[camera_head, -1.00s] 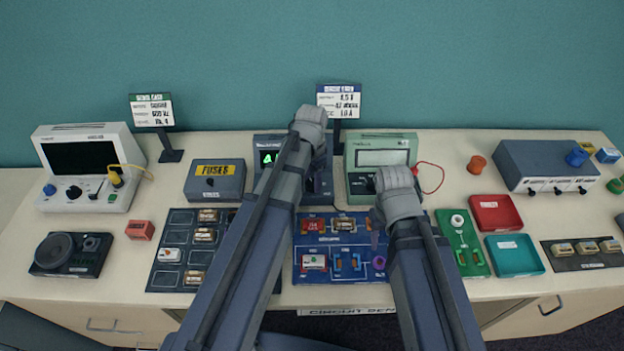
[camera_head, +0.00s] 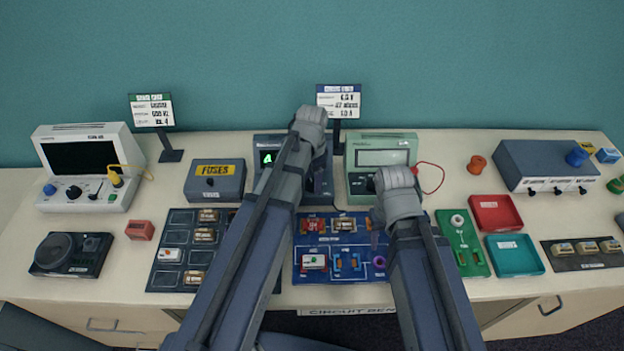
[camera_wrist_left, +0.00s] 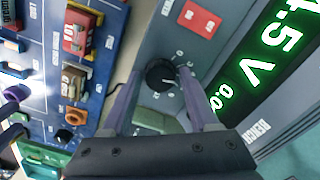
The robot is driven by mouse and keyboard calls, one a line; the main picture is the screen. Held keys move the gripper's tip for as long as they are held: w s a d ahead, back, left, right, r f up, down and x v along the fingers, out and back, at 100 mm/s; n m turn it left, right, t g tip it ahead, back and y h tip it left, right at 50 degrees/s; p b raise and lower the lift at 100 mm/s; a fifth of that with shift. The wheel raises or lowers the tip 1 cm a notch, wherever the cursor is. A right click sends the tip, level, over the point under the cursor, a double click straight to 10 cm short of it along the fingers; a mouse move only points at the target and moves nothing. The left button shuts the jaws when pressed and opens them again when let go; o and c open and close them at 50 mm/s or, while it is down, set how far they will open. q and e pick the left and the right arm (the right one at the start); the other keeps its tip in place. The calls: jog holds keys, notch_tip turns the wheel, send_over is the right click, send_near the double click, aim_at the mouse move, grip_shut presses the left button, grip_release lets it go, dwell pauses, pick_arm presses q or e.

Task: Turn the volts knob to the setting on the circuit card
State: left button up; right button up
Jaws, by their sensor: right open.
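The power supply (camera_head: 264,182) stands at the middle back, largely hidden behind my left arm. Its green display (camera_wrist_left: 262,65) reads 4.5 V in the left wrist view. The black volts knob (camera_wrist_left: 161,75) is on its front panel. My left gripper (camera_wrist_left: 159,80) has a finger on each side of the knob, with a narrow gap showing on the left side. In the head view its fingers are mostly hidden. The circuit card (camera_head: 339,98) stands behind; its top line looks like 4.5 V, but the print is blurred. My right gripper (camera_head: 376,232) is open above the blue board.
The blue circuit board (camera_head: 325,275) lies in front of the supply. A green meter (camera_head: 381,152) with a red lead stands to the right. A fuse box (camera_head: 214,184) is on the left. Red (camera_head: 496,213) and teal (camera_head: 515,256) trays lie further right.

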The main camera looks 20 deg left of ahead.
aim_at(312, 182)
pick_arm(q)
jog(key=shift+o, duration=1)
pick_arm(e)
jog(key=shift+r, duration=0.1)
pick_arm(q)
notch_tip(312, 182, up, 8)
jog(key=p, duration=0.8)
pick_arm(e)
notch_tip(312, 182, up, 8)
pick_arm(q)
jog(key=shift+f, duration=0.1)
pick_arm(e)
jog(key=shift+f, duration=0.2)
